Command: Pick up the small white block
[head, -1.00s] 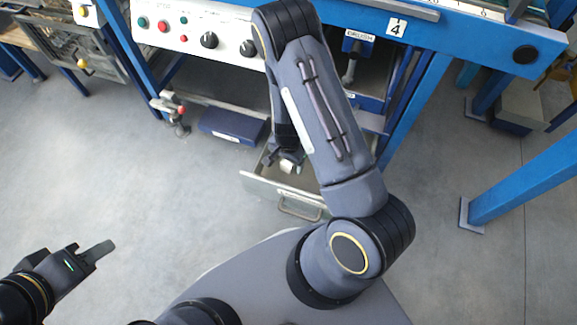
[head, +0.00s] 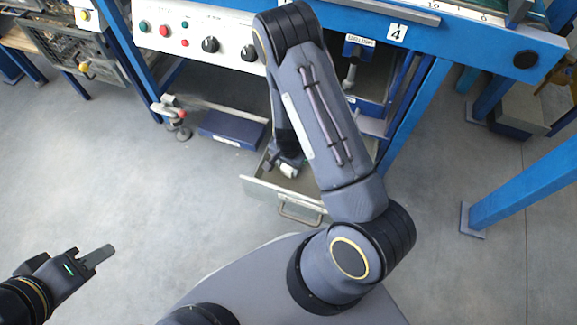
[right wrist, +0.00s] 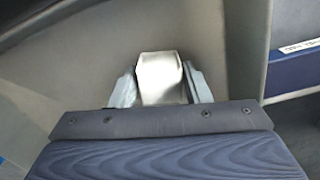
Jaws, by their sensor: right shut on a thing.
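The small white block (right wrist: 160,78) shows between the two fingers of my right gripper (right wrist: 160,88) in the right wrist view. The fingers press on its sides, and the gripper is shut on it. In the head view the white block (head: 288,170) is a small pale shape in the open drawer (head: 262,193), partly covered by my right gripper (head: 286,163). I cannot tell whether it touches the drawer floor. My left gripper (head: 105,255) hangs at the lower left, far from the drawer; its fingers overlap, so their gap does not show.
A blue box (head: 230,130) lies left of the drawer. A control panel (head: 195,32) with knobs and buttons is above. Blue frame legs (head: 415,110) stand to the right. The grey floor (head: 140,190) between left gripper and drawer is clear.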

